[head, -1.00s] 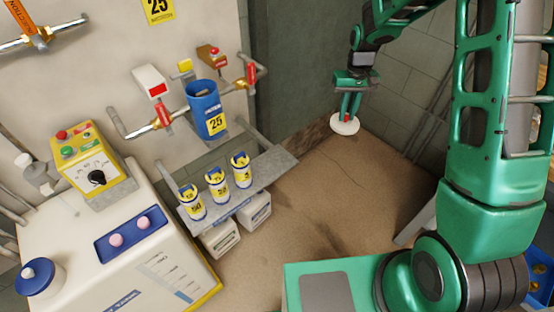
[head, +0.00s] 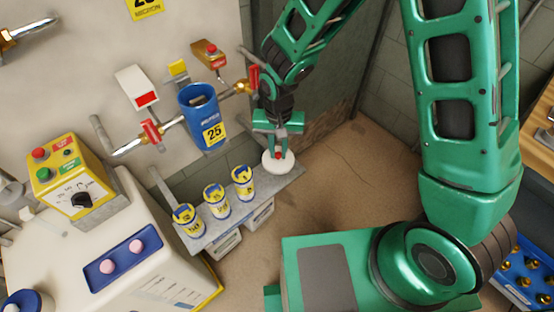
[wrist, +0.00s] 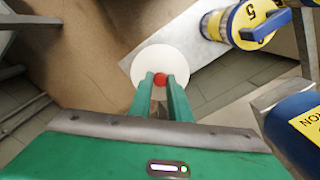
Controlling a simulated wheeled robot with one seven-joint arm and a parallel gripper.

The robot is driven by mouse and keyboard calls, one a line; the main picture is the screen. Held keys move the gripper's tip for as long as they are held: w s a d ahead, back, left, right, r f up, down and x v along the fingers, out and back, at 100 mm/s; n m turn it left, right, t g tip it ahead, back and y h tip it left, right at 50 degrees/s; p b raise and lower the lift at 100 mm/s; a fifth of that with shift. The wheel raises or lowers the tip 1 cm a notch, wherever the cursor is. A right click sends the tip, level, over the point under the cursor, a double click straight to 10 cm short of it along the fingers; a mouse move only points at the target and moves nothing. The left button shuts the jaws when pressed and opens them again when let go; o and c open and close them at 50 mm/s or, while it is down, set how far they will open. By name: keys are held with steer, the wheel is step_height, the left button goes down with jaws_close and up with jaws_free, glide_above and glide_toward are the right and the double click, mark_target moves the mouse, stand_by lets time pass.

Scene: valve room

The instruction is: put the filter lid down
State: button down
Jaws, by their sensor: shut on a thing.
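The filter lid (head: 278,165) is a round white disc with a red knob. My gripper (head: 277,150) is shut on the red knob and holds the lid level, with the disc below the fingers. In the head view the lid overlaps the right end of the grey shelf (head: 290,182); I cannot tell whether it touches. The wrist view shows the lid (wrist: 150,68) with the red knob between my fingertips (wrist: 161,82), over the shelf's edge and the brown floor. The blue filter housing (head: 203,118), labelled 25, stands open on the pipe to the left of my gripper.
Several yellow-and-white cartridges (head: 216,200) stand on the shelf left of the lid; one (wrist: 240,25) is close in the wrist view. Red valve handles (head: 152,134) sit along the pipe. White boxes (head: 225,240) are under the shelf. The brown floor (head: 340,190) to the right is clear.

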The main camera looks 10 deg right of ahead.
steer(key=shift+w+d+f, duration=0.1)
steer(key=shift+d+f, duration=0.1)
steer(key=shift+f, duration=0.35)
steer(key=shift+d+f, duration=0.2)
steer(key=shift+f, duration=2.15)
steer(key=c, duration=1.7)
jaws_free()
steer(key=shift+f, duration=0.1)
steer(key=shift+o, duration=0.2)
step_height(320, 180, up, 12)
steer(key=shift+r, duration=0.15)
steer(key=shift+w+d, duration=0.1)
